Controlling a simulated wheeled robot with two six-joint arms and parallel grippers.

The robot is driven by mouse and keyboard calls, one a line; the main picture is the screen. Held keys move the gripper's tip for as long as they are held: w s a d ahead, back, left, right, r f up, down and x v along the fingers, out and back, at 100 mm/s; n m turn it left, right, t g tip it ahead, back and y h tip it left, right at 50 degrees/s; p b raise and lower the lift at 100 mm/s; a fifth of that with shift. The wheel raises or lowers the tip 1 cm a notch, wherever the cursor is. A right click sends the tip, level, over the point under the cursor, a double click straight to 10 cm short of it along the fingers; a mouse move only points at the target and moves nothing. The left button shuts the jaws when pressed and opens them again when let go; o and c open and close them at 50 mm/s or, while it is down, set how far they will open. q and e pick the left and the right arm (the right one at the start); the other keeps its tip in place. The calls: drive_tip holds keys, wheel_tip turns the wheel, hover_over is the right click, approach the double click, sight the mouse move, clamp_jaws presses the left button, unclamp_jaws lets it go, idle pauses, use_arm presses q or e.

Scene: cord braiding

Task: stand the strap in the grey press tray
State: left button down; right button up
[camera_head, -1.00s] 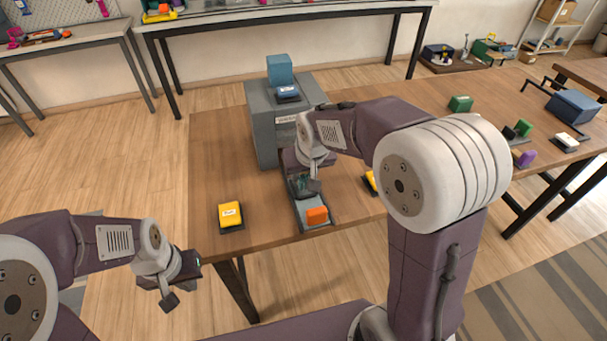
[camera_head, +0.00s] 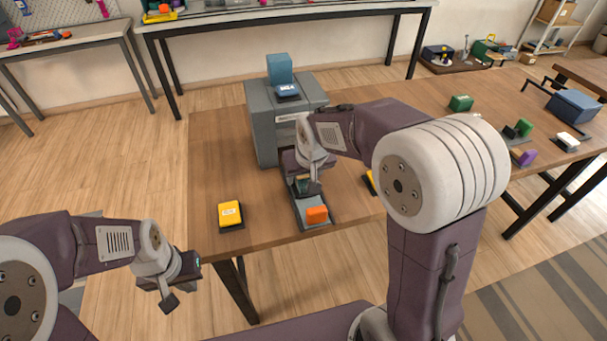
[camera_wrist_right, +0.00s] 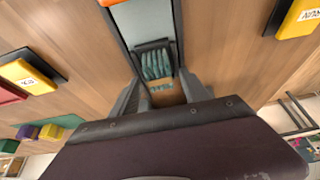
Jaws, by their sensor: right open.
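The strap (camera_wrist_right: 157,63), a bundle of teal-green strands with a brown labelled part towards me, stands at the near end of the grey press tray (camera_wrist_right: 145,20) in the right wrist view. My right gripper (camera_wrist_right: 160,92) is open, with one finger on each side of the strap. Whether they touch it I cannot tell. In the head view my right gripper (camera_head: 307,187) is low over the tray (camera_head: 302,208) and mostly hides the strap. My left gripper (camera_head: 178,284) hangs off the table's front left; its finger gap is unclear.
An orange block (camera_head: 316,214) sits at the tray's front end. A yellow block (camera_head: 230,213) on a dark base stands to the left. A grey cabinet (camera_head: 265,130) with a blue block (camera_head: 280,68) on top stands behind.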

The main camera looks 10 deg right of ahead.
use_arm(q)
wheel_tip(320, 180, up, 4)
drive_tip(key=p, duration=0.3)
drive_tip(key=shift+f, duration=0.1)
use_arm(e)
drive_tip(key=v, duration=1.3)
drive_tip(key=shift+w, duration=0.2)
